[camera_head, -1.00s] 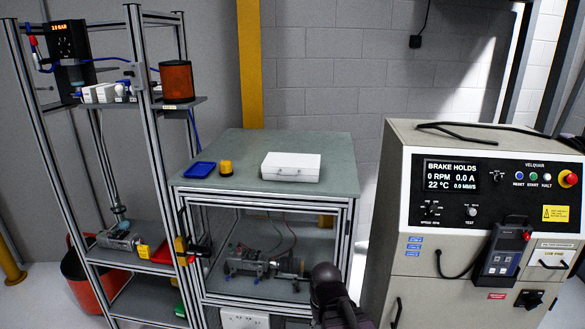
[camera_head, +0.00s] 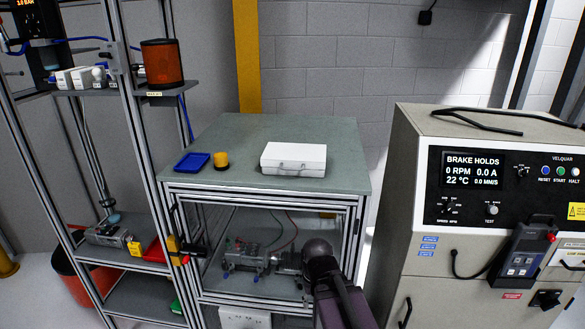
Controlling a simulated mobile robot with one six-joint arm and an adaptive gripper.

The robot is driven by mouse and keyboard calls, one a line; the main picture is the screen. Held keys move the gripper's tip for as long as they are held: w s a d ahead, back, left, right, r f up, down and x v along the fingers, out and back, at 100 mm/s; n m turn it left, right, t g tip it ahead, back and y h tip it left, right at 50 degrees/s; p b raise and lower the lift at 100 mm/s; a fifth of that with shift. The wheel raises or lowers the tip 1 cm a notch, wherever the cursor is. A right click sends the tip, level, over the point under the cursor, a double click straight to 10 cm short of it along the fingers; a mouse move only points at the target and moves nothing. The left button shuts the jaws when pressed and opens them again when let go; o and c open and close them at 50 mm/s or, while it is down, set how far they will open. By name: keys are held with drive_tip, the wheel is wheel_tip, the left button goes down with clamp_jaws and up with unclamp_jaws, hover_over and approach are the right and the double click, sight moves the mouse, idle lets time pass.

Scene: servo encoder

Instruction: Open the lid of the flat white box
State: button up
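The flat white box (camera_head: 294,157) lies on the grey-green top of the enclosed bench (camera_head: 235,131), right of its middle. Its lid is shut, and a handle and latches show faintly on its front side. Part of my arm rises from the bottom edge in front of the bench's clear front panel, below the box and apart from it. I cannot make out the fingers of my gripper, so its state does not show.
A blue tray (camera_head: 192,162) and a small yellow-orange cup (camera_head: 221,160) sit left of the box. A shelf rack (camera_head: 133,262) stands at left. A control cabinet (camera_head: 455,135) with a lit display and hanging pendant (camera_head: 522,251) stands at right.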

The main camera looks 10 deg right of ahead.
drive_tip(key=shift+w, duration=0.1)
drive_tip(key=n+t+h+p, duration=0.4)
drive_tip(key=t+h, duration=0.5)
drive_tip(key=h, duration=0.8)
approach(291, 169)
drive_tip(key=v, duration=0.3)
drive_tip(key=shift+w+a+f, duration=0.1)
drive_tip(key=shift+a+f, duration=0.1)
drive_tip(key=shift+a, duration=0.2)
drive_tip(key=p+x, duration=0.1)
drive_tip(key=x, duration=1.3)
